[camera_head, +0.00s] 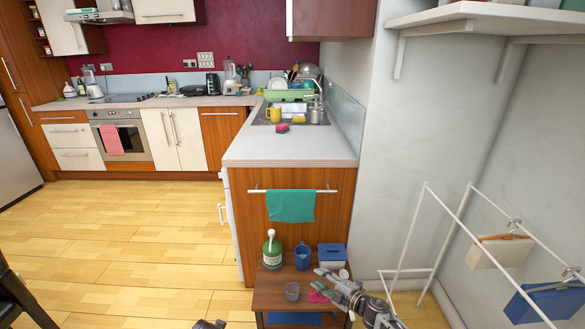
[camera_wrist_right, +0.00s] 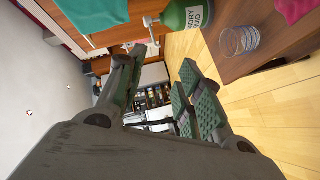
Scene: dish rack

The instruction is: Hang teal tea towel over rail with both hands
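The teal tea towel (camera_head: 291,206) hangs over the white rail (camera_head: 325,190) on the wooden end panel of the counter. Its lower edge hangs free above the small table. A teal piece of it also shows at the top of the right wrist view (camera_wrist_right: 266,8). My right gripper (camera_head: 322,279) is below and to the right of the towel, over the small table, apart from the towel. In the right wrist view its fingers (camera_wrist_right: 158,88) are spread with nothing between them. A dark tip at the bottom edge (camera_head: 208,324) seems to be my left gripper; its fingers are not clear.
A white drying frame (camera_head: 452,228) stands at the right.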

